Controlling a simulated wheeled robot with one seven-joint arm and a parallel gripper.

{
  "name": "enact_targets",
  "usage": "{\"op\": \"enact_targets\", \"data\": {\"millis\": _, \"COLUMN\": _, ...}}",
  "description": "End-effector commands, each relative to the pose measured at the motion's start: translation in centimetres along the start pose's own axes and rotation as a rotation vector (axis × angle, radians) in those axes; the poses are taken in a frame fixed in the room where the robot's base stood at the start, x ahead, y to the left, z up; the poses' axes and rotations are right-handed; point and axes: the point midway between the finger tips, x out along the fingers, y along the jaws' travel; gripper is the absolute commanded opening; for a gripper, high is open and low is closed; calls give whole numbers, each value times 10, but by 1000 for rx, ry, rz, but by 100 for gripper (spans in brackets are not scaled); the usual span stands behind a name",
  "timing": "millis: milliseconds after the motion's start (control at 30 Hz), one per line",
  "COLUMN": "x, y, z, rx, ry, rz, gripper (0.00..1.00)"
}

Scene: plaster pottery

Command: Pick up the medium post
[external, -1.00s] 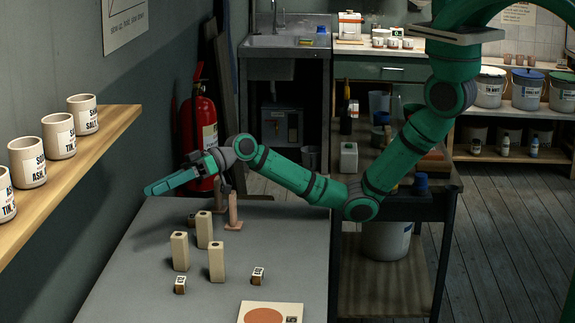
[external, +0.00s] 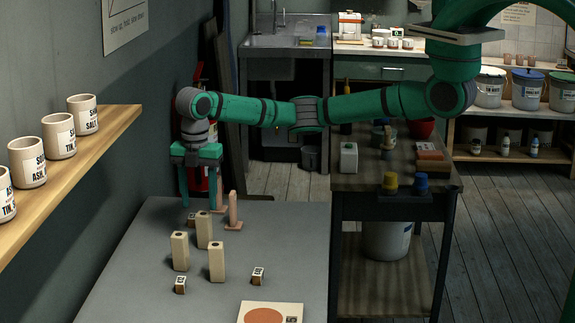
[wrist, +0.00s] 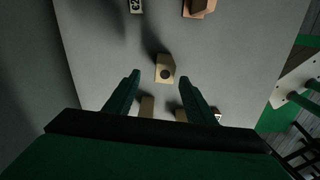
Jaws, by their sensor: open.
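Three beige square posts stand upright in a cluster on the grey table: a rear post (external: 203,232), a front left post (external: 180,252) and a front right post (external: 217,263). They look close in height, and I cannot tell surely which is the medium one. My gripper (external: 199,204) points down, open and empty, behind and above the rear post. In the wrist view, one post with a dark hole in its top (wrist: 168,62) shows between and just beyond the fingertips (wrist: 160,79). The other two posts are partly hidden by my gripper at the bottom.
A pinkish post (external: 233,210) on a flat base stands behind right. Small marked cubes lie at the back (external: 192,219), front left (external: 180,285) and right (external: 258,276). A board with an orange disc (external: 268,313) lies in front. A shelf with cups (external: 110,135) juts out at left.

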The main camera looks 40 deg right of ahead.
Motion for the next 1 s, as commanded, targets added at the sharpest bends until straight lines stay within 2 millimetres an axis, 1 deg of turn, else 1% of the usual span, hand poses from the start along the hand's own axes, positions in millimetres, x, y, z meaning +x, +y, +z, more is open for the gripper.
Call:
{"op": "enact_targets", "data": {"millis": 167, "x": 15, "y": -1, "z": 2, "rx": -2, "ry": -6, "rz": -4, "gripper": 50}}
{"op": "enact_targets", "data": {"millis": 400, "x": 49, "y": -2, "z": 1, "rx": -1, "ry": -4, "rz": -4, "gripper": 50}}
{"op": "enact_targets", "data": {"millis": 567, "x": 61, "y": -3, "z": 1, "rx": -1, "ry": -4, "rz": -2, "gripper": 50}}
{"op": "enact_targets", "data": {"millis": 800, "x": 93, "y": -9, "z": 3, "rx": 0, "ry": -4, "rz": -4, "gripper": 50}}
{"op": "enact_targets", "data": {"millis": 900, "x": 103, "y": -9, "z": 2, "rx": 0, "ry": -3, "rz": -3, "gripper": 50}}
{"op": "enact_targets", "data": {"millis": 1000, "x": 108, "y": -9, "z": 2, "rx": 0, "ry": -2, "rz": -2, "gripper": 50}}
